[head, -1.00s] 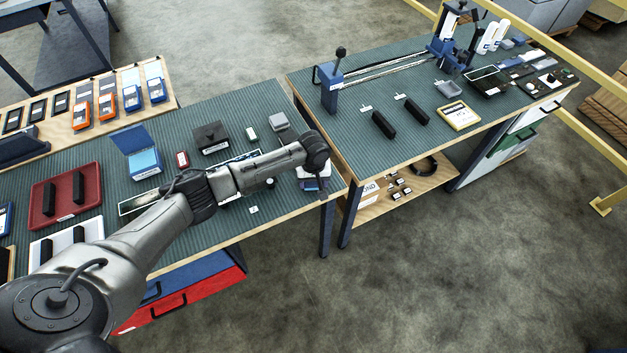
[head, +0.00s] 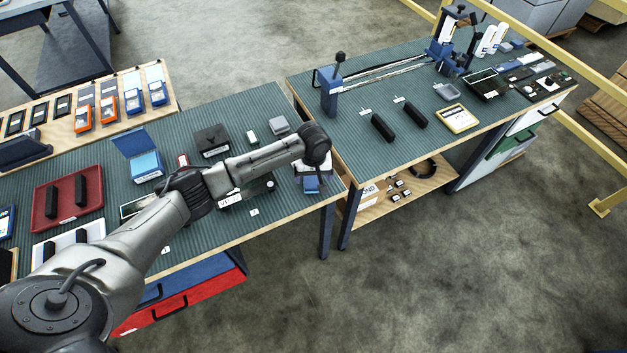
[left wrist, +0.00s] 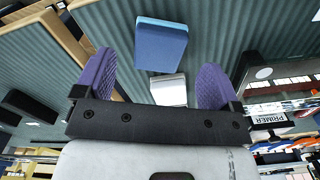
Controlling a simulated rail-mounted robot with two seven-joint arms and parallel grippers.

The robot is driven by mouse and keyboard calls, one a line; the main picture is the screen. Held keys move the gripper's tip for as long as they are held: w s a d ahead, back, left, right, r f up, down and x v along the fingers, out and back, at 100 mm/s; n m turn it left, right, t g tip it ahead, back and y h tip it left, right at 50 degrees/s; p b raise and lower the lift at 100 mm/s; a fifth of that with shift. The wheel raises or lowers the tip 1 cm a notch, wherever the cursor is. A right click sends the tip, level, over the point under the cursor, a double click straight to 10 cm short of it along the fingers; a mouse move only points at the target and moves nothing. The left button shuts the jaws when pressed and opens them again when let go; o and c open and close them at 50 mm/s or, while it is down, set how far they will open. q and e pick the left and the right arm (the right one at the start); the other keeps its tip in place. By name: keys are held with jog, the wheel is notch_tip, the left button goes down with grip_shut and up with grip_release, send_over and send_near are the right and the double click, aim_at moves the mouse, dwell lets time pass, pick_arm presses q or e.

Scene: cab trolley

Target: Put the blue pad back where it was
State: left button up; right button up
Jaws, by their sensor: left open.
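The blue pad (head: 312,187) lies on the green ribbed mat near the front right corner of the left bench. In the left wrist view the pad (left wrist: 160,45) is a blue block just beyond the open fingertips, with nothing gripped. My left gripper (left wrist: 156,62) has two purple fingers spread wide apart. In the head view it is mostly hidden behind the end of my arm, close above the pad. A silver-white piece (left wrist: 168,90) shows between the fingers, nearer the palm. My right gripper is out of view.
On the left bench are an open blue box (head: 145,165), a black block (head: 211,140), a grey item (head: 279,125) and a red tray (head: 42,212). My left arm crosses above this bench. A gap separates it from the right bench, which holds black bars (head: 383,127) and a yellow-framed card (head: 458,119).

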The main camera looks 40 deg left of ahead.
aim_at(314, 184)
pick_arm(q)
notch_tip(314, 184, up, 7)
jog(key=p, duration=0.1)
jog(key=s+d+f+m+t+h, duration=0.1)
jog(key=s+d+f+m, duration=0.35)
jog(key=s+d, duration=0.35)
jog(key=s+d+f+m+t+h, duration=0.1)
jog(key=s+d+f+m, duration=0.35)
jog(key=s+d, duration=0.4)
jog(key=s+a+r+m+y, duration=0.1)
jog(key=s+a+r, duration=0.1)
jog(key=s, duration=0.6)
jog(key=s+a+r+t, duration=0.1)
jog(key=s+a+r, duration=0.1)
jog(key=s, duration=0.7)
jog(key=shift+m+t+y, duration=0.3)
jog(key=shift+m+y, duration=0.1)
jog(key=shift+a, duration=0.1)
